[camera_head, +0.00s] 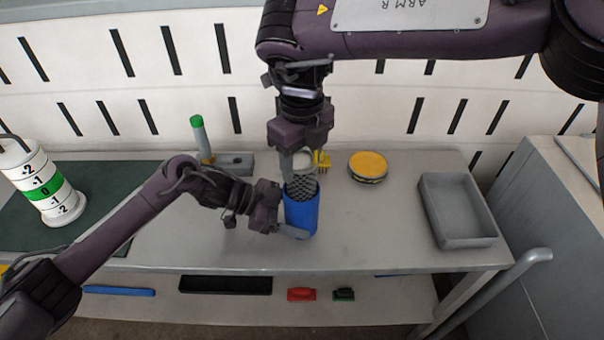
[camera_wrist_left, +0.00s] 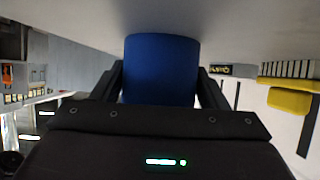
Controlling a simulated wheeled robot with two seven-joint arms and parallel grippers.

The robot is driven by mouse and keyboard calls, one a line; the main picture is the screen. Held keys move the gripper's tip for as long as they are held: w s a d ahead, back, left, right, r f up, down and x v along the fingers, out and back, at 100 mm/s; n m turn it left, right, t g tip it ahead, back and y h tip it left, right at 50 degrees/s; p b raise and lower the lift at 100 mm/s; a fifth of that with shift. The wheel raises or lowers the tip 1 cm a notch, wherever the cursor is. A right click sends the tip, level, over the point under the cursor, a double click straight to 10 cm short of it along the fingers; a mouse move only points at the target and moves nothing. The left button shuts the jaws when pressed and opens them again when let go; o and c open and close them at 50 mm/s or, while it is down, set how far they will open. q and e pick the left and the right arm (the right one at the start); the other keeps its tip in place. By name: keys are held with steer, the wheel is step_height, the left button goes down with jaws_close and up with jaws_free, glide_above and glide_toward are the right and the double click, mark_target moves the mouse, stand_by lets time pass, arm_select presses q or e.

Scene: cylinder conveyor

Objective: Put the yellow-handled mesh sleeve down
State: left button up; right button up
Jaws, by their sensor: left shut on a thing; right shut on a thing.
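The mesh sleeve (camera_head: 303,187) is a grey lattice tube with a pale rim and a yellow handle (camera_head: 322,160). It stands upright at the mouth of a blue cylinder (camera_head: 301,217), its lower part hidden by the blue wall. My right gripper (camera_head: 301,165) comes down from above and is shut on the sleeve near its top; the exact contact is partly hidden. My left gripper (camera_head: 294,224) is shut on the blue cylinder from the left, low on its side. In the left wrist view the blue cylinder (camera_wrist_left: 160,70) fills the space between the fingers.
A round yellow-topped tin (camera_head: 368,166) and an empty grey tray (camera_head: 457,212) are to the right. A green-topped tool (camera_head: 200,138) stands by a grey block (camera_head: 234,163) at the back. A white numbered cylinder (camera_head: 45,185) is at the left. The table front is clear.

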mark_target(302, 177)
steer(key=shift+f, duration=1.6)
steer(key=shift+f, duration=0.25)
steer(key=shift+f, duration=0.35)
steer(key=o, duration=1.5)
step_height(302, 177, up, 13)
steer(key=shift+r, duration=0.1)
